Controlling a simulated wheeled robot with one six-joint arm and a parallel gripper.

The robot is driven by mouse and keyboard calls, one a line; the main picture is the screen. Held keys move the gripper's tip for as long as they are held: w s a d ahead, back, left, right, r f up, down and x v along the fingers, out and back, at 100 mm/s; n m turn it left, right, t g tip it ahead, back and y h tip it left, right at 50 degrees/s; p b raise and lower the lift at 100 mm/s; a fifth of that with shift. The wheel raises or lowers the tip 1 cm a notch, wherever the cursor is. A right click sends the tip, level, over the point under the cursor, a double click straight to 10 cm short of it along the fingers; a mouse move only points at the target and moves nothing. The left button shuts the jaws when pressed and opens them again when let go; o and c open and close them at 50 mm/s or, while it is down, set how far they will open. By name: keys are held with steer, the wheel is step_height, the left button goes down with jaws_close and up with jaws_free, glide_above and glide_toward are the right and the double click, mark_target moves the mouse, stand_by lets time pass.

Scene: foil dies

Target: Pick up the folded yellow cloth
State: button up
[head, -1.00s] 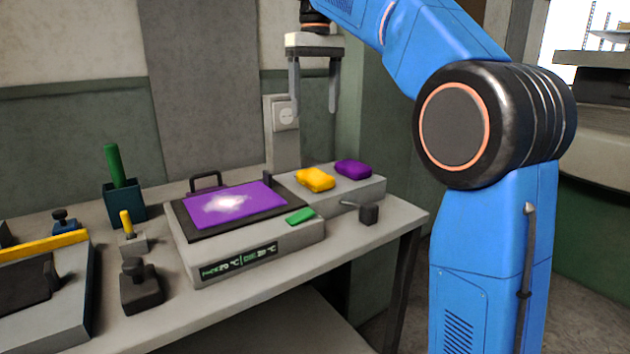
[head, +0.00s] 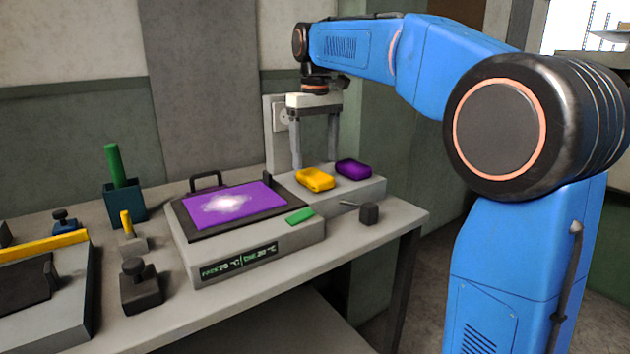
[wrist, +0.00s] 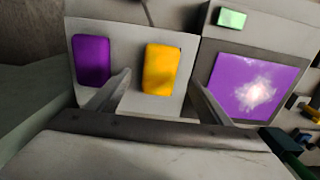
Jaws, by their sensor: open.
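The folded yellow cloth (head: 315,180) lies on a low grey block at the right of the bench, next to a folded purple cloth (head: 353,169). My gripper (head: 315,168) points down over the block, its fingers apart and empty. In the head view its fingertips appear just behind and above the yellow cloth; the exact gap is hard to tell. In the wrist view the yellow cloth (wrist: 162,70) shows between and beyond the two fingers (wrist: 160,85), with the purple cloth (wrist: 91,61) to its left.
A heated press with a purple plate (head: 232,204) and a green piece (head: 300,216) stands left of the block. A wall socket post (head: 277,140) rises behind. Bench tools (head: 140,285) stand at left.

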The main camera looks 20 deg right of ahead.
mark_target(315, 174)
steer(key=shift+w+f, duration=0.1)
steer(key=shift+f, duration=2.2)
steer(key=c, duration=1.1)
steer(key=shift+c, duration=0.2)
step_height(315, 174, up, 10)
steer(key=shift+o, duration=0.5)
